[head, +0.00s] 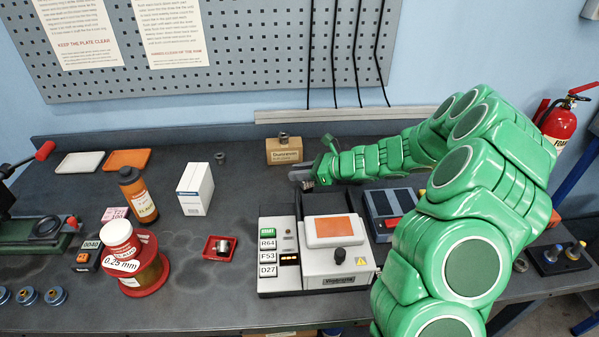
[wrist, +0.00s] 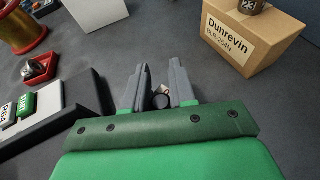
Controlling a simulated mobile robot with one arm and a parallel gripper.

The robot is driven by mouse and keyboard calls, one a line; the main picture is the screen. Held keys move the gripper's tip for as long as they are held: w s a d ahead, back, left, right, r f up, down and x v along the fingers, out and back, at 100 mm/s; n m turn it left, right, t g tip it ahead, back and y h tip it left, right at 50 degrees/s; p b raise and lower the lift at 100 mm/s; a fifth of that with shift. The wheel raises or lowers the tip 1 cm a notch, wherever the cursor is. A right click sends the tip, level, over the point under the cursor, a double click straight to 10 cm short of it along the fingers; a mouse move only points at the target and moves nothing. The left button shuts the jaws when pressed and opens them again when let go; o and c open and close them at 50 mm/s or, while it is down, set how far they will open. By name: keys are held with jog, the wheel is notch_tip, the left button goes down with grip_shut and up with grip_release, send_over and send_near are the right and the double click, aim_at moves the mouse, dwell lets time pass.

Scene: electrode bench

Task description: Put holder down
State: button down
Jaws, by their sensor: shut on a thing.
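My gripper (head: 301,177) is behind the white instrument, near the back of the bench. In the wrist view its two dark fingers (wrist: 160,70) point away from me, with a small dark holder (wrist: 160,100) between them. The holder is mostly hidden by the fingers, and a small copper-coloured bit shows beside it. In the head view only a small metallic part of the holder (head: 308,186) shows under the fingers. I cannot tell whether its underside touches the bench.
A Dunrevin carton (head: 285,151) with a small metal piece on top stands just behind my gripper. The white instrument (head: 338,262) with labelled buttons is in front. A white box (head: 196,188) and red tray (head: 219,249) are left. Bare bench (head: 250,180) lies left of the gripper.

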jog(key=shift+f, duration=0.1)
jog(key=c, duration=0.9)
grip_release()
jog(key=shift+c, duration=0.2)
jog(key=v, duration=1.2)
